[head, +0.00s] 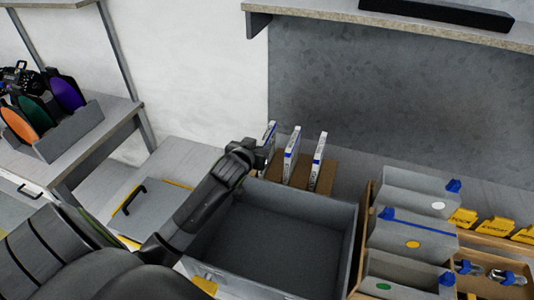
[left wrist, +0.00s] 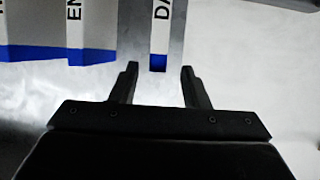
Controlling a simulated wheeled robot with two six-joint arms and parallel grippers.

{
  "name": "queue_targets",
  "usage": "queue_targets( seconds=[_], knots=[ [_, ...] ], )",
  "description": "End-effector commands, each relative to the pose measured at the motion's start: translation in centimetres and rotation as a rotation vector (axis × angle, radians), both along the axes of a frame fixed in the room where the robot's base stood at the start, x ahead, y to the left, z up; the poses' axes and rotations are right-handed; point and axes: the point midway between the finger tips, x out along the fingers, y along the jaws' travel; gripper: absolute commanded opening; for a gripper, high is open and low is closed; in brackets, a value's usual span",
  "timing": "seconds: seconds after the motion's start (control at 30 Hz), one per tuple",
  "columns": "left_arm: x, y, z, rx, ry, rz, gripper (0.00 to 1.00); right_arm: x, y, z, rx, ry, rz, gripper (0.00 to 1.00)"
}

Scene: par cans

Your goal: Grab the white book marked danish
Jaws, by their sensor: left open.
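Three white books with blue bands stand upright in a row at the back of the bench in the head view. The left wrist view shows a white spine with the letters "DA" (left wrist: 160,30), cut off by the top edge, and a blue end. In the head view my left gripper (head: 258,155) is at the leftmost book (head: 269,134) and hides its lower part. The gripper (left wrist: 160,70) is open, and the blue end of the "DA" spine shows between its fingertips; I see no contact. My right gripper is not in view.
A second book (head: 292,142), with "EN" on its spine (left wrist: 88,28), and a third (head: 317,162) stand close by in a brown holder. An empty grey bin (head: 335,212) is in front. Grey sloped boxes (head: 415,188) stand at right. A shelf (head: 400,28) hangs above.

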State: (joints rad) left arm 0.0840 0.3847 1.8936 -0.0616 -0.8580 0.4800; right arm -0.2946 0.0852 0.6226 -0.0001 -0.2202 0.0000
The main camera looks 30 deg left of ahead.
Motion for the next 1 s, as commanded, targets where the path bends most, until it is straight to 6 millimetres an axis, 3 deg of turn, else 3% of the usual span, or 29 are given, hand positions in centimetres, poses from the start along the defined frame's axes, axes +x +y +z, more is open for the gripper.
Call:
queue_targets(
  seconds=[0.27, 0.6, 1.0],
  knots=[
    [1.3, 0.2, -0.4, -0.001, 0.001, 0.000, 0.42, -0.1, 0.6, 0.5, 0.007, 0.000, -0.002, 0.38],
    [4.6, 0.8, -1.9, 0.001, 0.001, 0.000, 0.42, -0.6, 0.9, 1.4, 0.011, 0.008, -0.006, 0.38],
    [5.1, 0.9, -2.2, 0.001, 0.000, -0.001, 0.39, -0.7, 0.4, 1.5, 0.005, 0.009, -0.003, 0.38]
  ],
)
